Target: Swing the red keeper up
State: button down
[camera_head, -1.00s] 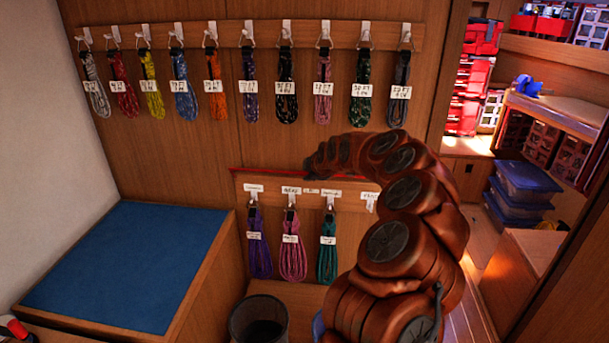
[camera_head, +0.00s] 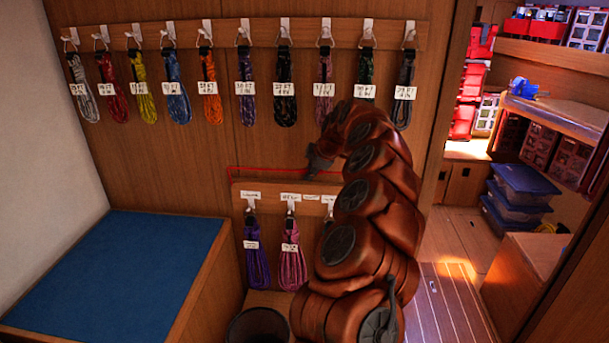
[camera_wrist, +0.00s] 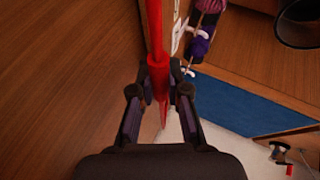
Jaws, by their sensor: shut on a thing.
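The red keeper (camera_head: 270,168) is a thin red bar running along the wall just above the lower rack board (camera_head: 265,187). A narrow strip of wall shows between bar and board, and a short bend shows at its left end. My gripper (camera_head: 312,173) is at the bar's right part, shut on it. In the wrist view the keeper (camera_wrist: 155,35) runs from the top edge down between the two fingers of my gripper (camera_wrist: 160,75). My arm hides the right end of the keeper and of the board in the head view.
Purple (camera_head: 257,268) and pink (camera_head: 292,268) coils hang under the lower board. A row of labelled coils hangs from the upper rack board (camera_head: 225,35). A blue-topped bench (camera_head: 110,275) is at left, a dark bin (camera_head: 258,328) below.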

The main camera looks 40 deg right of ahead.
jog(key=shift+d, duration=0.3)
dwell(0.4)
jog(key=c, duration=1.1)
grip_release()
jog(key=shift+a, duration=0.15)
jog(key=shift+c, duration=0.2)
jog(key=shift+r, duration=0.1)
jog(key=v, duration=1.2)
jog(key=shift+w, duration=0.2)
